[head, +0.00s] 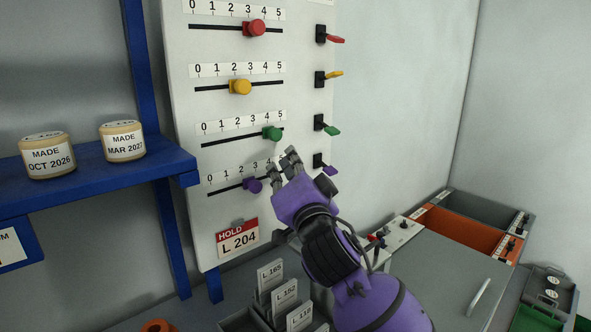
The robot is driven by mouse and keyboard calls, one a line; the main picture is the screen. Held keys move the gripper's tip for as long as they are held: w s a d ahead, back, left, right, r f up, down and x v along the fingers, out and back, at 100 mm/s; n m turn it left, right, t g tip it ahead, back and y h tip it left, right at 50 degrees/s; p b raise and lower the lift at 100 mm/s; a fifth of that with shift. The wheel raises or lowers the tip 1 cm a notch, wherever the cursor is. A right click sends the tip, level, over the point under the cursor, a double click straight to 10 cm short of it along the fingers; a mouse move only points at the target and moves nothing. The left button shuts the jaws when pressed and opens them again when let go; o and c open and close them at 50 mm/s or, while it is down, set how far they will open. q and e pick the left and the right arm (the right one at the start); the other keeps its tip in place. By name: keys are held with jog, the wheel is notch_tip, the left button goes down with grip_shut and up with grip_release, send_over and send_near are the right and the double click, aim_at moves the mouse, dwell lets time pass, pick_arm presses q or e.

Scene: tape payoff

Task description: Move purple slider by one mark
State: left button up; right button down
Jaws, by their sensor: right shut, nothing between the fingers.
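The purple slider (252,185) is the lowest knob on the white board (196,122). It sits on its dark slot at about mark 3. Its number strip (232,175) shows 0 to 4; the right end is hidden behind my right gripper. My right gripper (282,160) is shut and empty, with its fingertips just up and right of the purple slider, apart from it in the picture. Whether the fingertips touch the board I cannot tell. My left gripper is not in view.
Above are the green (272,133), yellow (240,87) and red (256,27) sliders. Small coloured levers, including a purple one (328,169), line the board's right side. A HOLD L 204 card (237,239) hangs below. A blue shelf (95,178) with two labelled rolls stands left.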

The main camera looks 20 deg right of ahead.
aim_at(253, 185)
jog(key=shift+s+a+f, duration=0.15)
jog(key=shift+a+f, duration=0.3)
jog(key=shift+f, duration=0.05)
jog(key=shift+s+a+f, duration=0.15)
jog(key=shift+a+f, duration=0.25)
jog(key=shift+f, duration=0.1)
jog(key=shift+a, duration=0.1)
jog(key=shift+s+a, duration=0.25)
jog(key=shift+a, duration=0.4)
